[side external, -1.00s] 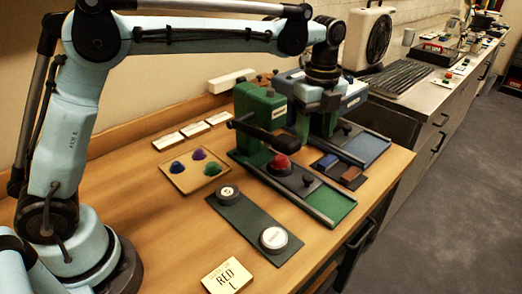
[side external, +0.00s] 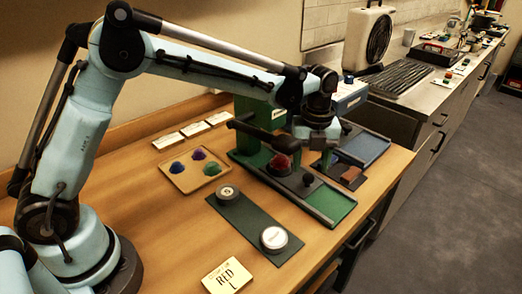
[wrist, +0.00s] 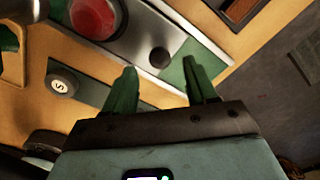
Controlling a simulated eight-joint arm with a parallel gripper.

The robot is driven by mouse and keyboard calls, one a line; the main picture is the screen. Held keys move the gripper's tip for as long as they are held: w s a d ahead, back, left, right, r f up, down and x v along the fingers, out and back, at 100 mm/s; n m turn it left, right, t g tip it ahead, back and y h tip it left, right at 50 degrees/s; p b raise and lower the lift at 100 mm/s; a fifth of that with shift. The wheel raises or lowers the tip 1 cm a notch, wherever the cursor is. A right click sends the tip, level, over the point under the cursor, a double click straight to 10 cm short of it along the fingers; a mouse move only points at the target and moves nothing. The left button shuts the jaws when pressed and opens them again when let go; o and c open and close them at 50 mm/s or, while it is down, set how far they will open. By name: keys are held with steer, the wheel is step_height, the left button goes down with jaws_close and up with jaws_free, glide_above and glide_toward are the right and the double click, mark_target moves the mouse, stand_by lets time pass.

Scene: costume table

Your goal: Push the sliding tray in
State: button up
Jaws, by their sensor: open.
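The sliding tray (side external: 296,182) is a grey plate in the green track (side external: 330,205) of the green press (side external: 250,110). A red dome (side external: 281,165) and a small black knob (side external: 308,180) stand on it, and they also show in the wrist view as the red dome (wrist: 97,17) and the knob (wrist: 160,57). The tray sits out toward the front, with bare green track beyond it. My gripper (wrist: 160,74) is open and empty, pointing down above the tray. In the wrist view the knob appears just past the gap between the fingertips; contact cannot be told.
A blue press (side external: 350,94) with its own track (side external: 365,147) stands to the right. A dark plate with two round buttons (side external: 255,222), a wooden tray of coloured domes (side external: 194,182) and a card reading RED L (side external: 226,274) lie left and in front.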

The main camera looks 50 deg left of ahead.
mark_target(309, 176)
steer(key=shift+f, duration=1.65)
jaws_close()
